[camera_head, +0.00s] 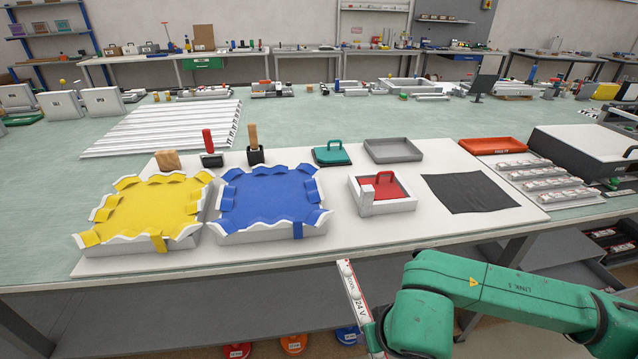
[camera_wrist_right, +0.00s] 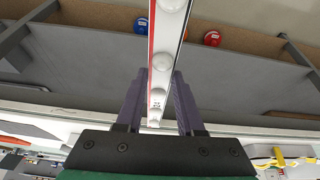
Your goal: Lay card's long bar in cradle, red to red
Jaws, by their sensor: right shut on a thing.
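My right gripper (camera_wrist_right: 157,98) is shut on a long white bar (camera_wrist_right: 167,50) with white domes, a red stripe along one edge and a dark stripe along the other. The bar (camera_head: 353,292) stands out from my right arm in front of the table edge, printed "24 V"; its lower end is hidden by the arm in the head view. I cannot tell which thing is the cradle. A yellow-lined white tray (camera_head: 150,210) and a blue-lined white tray (camera_head: 268,198) have wavy rims. A white box with a red handled insert (camera_head: 383,187) stands right of them. My left gripper is out of view.
Shorter bars (camera_head: 545,180) lie in a rack at right, near a red tray (camera_head: 492,146). A black cloth (camera_head: 468,192), a grey tray (camera_head: 393,150) and a teal handled block (camera_head: 332,155) lie on the white mat. The mat's front strip is clear.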

